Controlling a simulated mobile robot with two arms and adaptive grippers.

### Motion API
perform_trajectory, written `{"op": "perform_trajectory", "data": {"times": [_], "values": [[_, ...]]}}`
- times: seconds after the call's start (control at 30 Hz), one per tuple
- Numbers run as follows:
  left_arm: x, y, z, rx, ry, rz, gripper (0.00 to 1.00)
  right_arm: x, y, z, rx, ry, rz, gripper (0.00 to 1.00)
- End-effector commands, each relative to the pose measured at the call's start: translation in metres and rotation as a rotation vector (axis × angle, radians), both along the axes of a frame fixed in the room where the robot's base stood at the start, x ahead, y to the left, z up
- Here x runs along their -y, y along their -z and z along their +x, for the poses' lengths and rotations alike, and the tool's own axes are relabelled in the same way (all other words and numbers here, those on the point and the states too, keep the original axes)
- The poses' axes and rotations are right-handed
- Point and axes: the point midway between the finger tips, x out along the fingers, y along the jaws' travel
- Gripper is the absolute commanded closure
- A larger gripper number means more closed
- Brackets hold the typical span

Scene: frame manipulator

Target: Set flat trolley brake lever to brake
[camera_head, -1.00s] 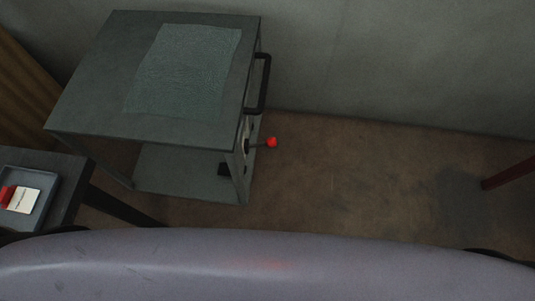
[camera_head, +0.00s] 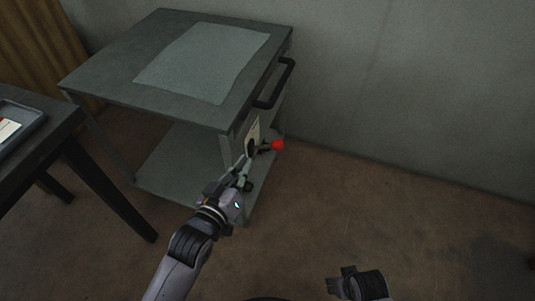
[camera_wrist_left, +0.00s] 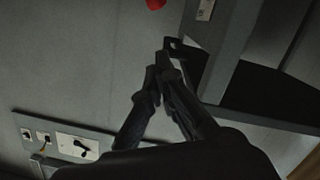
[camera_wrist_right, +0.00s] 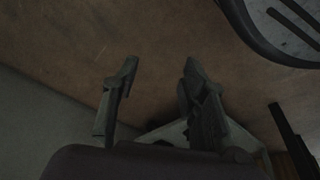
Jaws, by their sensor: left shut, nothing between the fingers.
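The grey flat trolley (camera_head: 215,117) has a brake lever on its right end. The lever's red knob (camera_head: 278,145) sticks out to the right from a pale plate (camera_head: 253,134). My left gripper (camera_head: 246,168) is shut and empty, just left of and below the knob, close to the lever plate. In the left wrist view the knob (camera_wrist_left: 155,4) is at the top edge, beyond the shut fingers (camera_wrist_left: 160,72). I cannot tell whether the fingers touch the lever. My right gripper (camera_wrist_right: 158,72) is open and empty over the floor; part of it shows low in the head view (camera_head: 345,283).
A black handle (camera_head: 275,86) projects from the trolley's right end above the lever. A dark table (camera_head: 50,135) with a tray (camera_head: 22,117) stands at left. A wall panel with switches (camera_wrist_left: 75,144) shows in the left wrist view. Floor right of the trolley is clear.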

Motion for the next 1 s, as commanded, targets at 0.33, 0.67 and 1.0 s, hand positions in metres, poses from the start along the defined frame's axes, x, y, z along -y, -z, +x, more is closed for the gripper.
{"op": "perform_trajectory", "data": {"times": [0.33,0.67,1.0], "values": [[0.001,0.000,0.002,0.001,0.000,0.001,1.00,0.000,-0.001,0.000,0.001,0.000,0.000,0.60],[0.020,0.008,0.051,0.003,-0.001,0.000,1.00,0.000,-0.030,0.006,0.021,0.003,0.002,0.60],[0.047,0.030,0.100,-0.002,0.000,0.001,1.00,0.001,-0.086,0.005,0.049,0.008,0.003,0.60]]}}
